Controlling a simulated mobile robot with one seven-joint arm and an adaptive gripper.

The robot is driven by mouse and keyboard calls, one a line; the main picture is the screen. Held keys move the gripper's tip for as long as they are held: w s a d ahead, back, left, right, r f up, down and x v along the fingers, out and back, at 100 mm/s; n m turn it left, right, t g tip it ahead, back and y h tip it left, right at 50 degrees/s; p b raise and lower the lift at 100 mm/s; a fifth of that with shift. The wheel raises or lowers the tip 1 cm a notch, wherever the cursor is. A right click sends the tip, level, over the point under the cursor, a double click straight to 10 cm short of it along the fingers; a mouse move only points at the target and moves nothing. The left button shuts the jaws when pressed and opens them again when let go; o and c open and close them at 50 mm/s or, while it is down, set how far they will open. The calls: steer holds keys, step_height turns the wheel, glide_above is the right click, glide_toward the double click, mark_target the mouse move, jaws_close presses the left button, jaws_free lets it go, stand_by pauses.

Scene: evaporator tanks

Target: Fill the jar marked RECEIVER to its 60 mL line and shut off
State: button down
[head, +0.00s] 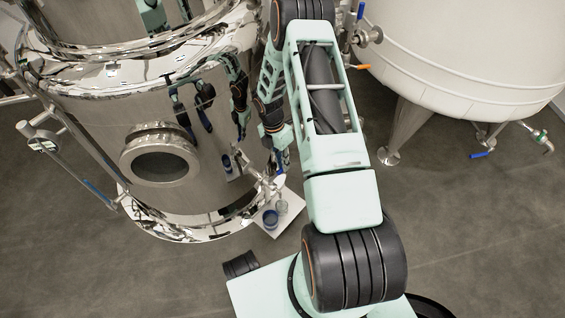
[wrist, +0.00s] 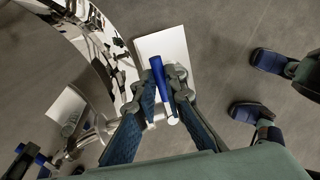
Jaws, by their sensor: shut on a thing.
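A small white tray (head: 287,222) sits low at the polished tank's foot in the head view. A jar with blue at it (head: 270,219) and a clear jar (head: 282,206) stand on it. They are too small to read a label or liquid level. A steel outlet valve (head: 264,184) juts from the tank above the tray. In the wrist view, my gripper (wrist: 168,92) is shut on a blue valve lever (wrist: 158,72), one finger on each side. The tray (wrist: 164,42) shows behind it. I cannot make out the jars there.
The polished steel tank (head: 95,125) curves close beside my gripper and mirrors the arm and tray. A white tank (head: 465,50) on legs stands at right, with a blue-handled valve (head: 482,154) beneath. Open grey floor (head: 460,225) lies between and in front.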

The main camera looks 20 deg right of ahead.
steer(key=shift+s+d+m+y+p, duration=0.2)
steer(key=shift+s+m, duration=0.4)
steer(key=shift+m, duration=0.45)
steer(key=shift+s+d+m+y+p, duration=0.2)
steer(key=shift+s+m, duration=0.35)
steer(key=shift+m, duration=0.45)
steer(key=shift+s+d+m+y+p, duration=0.1)
steer(key=shift+s+m+y+p, duration=0.1)
steer(key=shift+s+m, duration=0.65)
steer(key=shift+w+m, duration=0.2)
steer(key=shift+m, duration=0.1)
steer(key=c, duration=2)
jaws_free()
steer(key=r, duration=0.4)
steer(key=w+r, duration=0.1)
steer(key=r, duration=0.3)
steer(key=w+r, duration=0.1)
steer(key=r, duration=0.3)
steer(key=shift+w+d, duration=0.1)
steer(key=shift+w, duration=0.05)
